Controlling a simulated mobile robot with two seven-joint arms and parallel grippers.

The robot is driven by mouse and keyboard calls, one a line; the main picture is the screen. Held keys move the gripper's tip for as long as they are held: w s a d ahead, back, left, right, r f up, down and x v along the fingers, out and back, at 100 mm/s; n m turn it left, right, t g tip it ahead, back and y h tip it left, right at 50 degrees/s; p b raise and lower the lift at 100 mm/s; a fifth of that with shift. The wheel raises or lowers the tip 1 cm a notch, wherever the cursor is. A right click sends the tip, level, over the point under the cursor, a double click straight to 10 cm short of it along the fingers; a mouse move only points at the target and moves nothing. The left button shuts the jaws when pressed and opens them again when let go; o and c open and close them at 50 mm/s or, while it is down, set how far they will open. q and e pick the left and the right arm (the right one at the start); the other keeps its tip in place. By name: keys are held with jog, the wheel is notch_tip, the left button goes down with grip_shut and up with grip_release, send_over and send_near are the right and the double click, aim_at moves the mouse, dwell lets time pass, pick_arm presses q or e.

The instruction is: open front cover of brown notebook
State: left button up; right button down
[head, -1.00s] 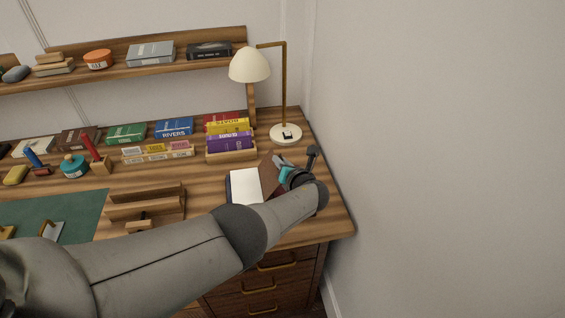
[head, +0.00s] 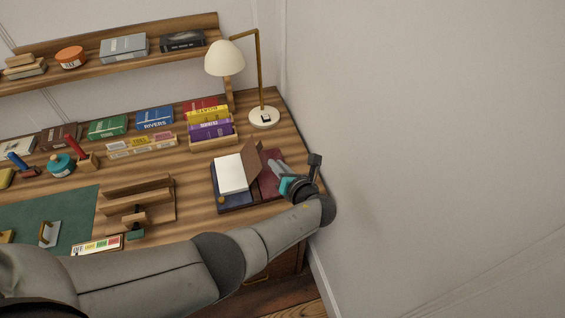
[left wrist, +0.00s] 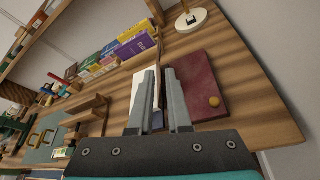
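The brown notebook lies open near the right end of the desk. Its white page (head: 231,174) faces up, and its brown front cover (head: 253,160) stands raised, slanting up at the page's right side. In the left wrist view the white page (left wrist: 141,92) shows partly behind the fingers. My left gripper (head: 273,166) is just right of the raised cover, above a maroon book (head: 270,182). In the left wrist view its two fingers (left wrist: 161,82) are apart, with a narrow gap at the tips. I cannot tell whether a finger touches the cover. My right gripper is not in view.
A dark blue book (head: 237,206) lies under and in front of the page. A cream lamp (head: 264,119) stands behind. Upright books (head: 211,128) and a wooden stand (head: 138,205) are to the left. The wall is close on the right.

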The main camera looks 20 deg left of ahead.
pick_arm(q)
jog(key=v, duration=0.2)
jog(key=shift+s+d+r+p, duration=0.15)
jog(key=shift+s+d+p, duration=0.1)
jog(key=shift+s+p, duration=0.1)
jog(key=s+a+f+n+g+h+b, duration=0.15)
jog(key=s+f+n, duration=0.25)
jog(key=s+f, duration=0.45)
jog(key=s+f+n+g+h+b, duration=0.2)
jog(key=s+f+n+g+b, duration=0.3)
jog(key=f, duration=0.7)
jog(key=s+a+f+n+g+h+b, duration=0.1)
jog(key=s+f+n+h, duration=0.15)
jog(key=s+f, duration=0.65)
jog(key=s+a+f+n+h+b, duration=0.1)
jog(key=s+f+n+b, duration=0.1)
jog(key=s+f+n, duration=0.2)
jog(key=s+a+f+n+g+h+b, duration=0.1)
jog(key=s+f+n+b, duration=0.1)
jog(key=s+f+n, duration=0.3)
jog(key=s+a+f+n+g+h+b, duration=0.1)
jog(key=s+f+n, duration=0.4)
jog(key=s+n, duration=0.5)
jog(key=s+b, duration=0.1)
jog(key=s, duration=0.3)
jog(key=shift+s+a+f, duration=0.25)
jog(key=shift+s, duration=0.1)
